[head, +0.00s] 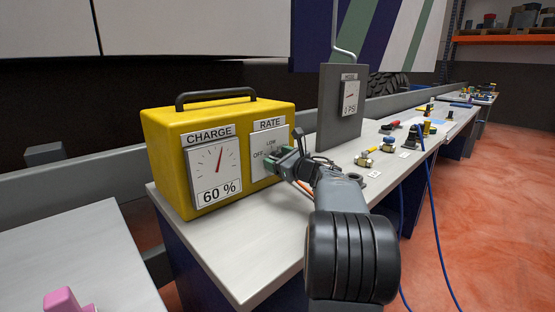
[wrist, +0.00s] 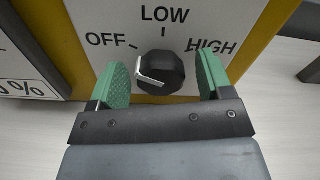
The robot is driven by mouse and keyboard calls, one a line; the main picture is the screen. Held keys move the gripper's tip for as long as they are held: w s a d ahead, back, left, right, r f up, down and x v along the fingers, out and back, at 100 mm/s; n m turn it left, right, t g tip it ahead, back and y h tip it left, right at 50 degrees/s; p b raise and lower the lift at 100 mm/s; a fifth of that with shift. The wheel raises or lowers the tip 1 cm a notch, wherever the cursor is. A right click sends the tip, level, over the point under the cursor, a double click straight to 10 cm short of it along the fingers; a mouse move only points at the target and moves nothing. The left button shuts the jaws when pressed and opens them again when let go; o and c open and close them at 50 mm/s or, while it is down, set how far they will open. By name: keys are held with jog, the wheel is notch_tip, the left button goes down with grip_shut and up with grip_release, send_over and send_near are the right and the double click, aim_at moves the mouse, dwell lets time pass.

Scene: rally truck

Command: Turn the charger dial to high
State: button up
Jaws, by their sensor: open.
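The yellow charger (head: 168,145) stands on the bench with a gauge marked CHARGE reading 60 % and a plate marked RATE. In the wrist view, the black dial (wrist: 161,73) sits on the white plate (wrist: 208,22) below the labels OFF, LOW and HIGH. Its white pointer line is angled toward the upper left, to the OFF side. My gripper (wrist: 165,78) is open, with one green fingertip on each side of the dial and a visible gap to it on both sides. In the head view my gripper (head: 284,160) hides the dial and the HIGH label.
Small fittings (head: 365,159) lie farther right. Bare bench top (head: 225,235) lies in front of the charger. Blue hoses (head: 432,195) hang at the bench's right edge.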

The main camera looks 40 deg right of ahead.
jog(key=shift+c, duration=0.5)
jog(key=c, duration=0.8)
jog(key=shift+w+a, duration=0.1)
jog(key=shift+a, duration=0.05)
